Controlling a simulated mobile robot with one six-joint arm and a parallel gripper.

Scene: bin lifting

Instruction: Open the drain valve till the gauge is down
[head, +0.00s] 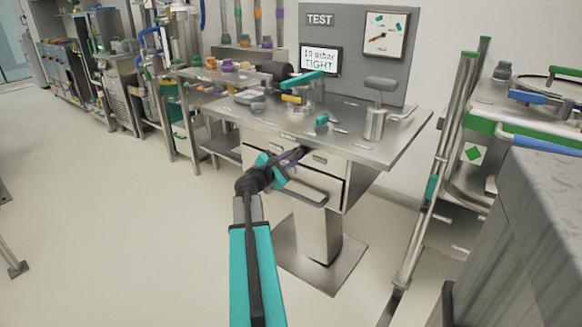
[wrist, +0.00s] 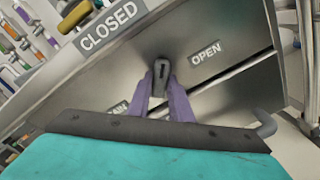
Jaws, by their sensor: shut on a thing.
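The drain valve's dark grey lever (wrist: 161,70) is on the steel bench front in the wrist view, between a CLOSED label (wrist: 112,25) and an OPEN label (wrist: 206,53). My gripper (wrist: 161,80) is shut on the lever, with its two purple-grey fingers on either side. In the head view my gripper (head: 299,154) is at the bench's front edge, above the drawers. The gauge (head: 386,37) on the grey back panel has a red needle pointing to the lower left. The display (head: 320,60) beside it reads "10 mbar TIGHT". The valve body is mostly hidden.
The bench (head: 365,148) carries a teal-handled lever (head: 301,79), a small teal knob (head: 322,119) and a steel cylinder (head: 375,123). A drawer handle (head: 300,192) sticks out below my gripper. Open floor (head: 130,240) is at the left; a cart stands at the right.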

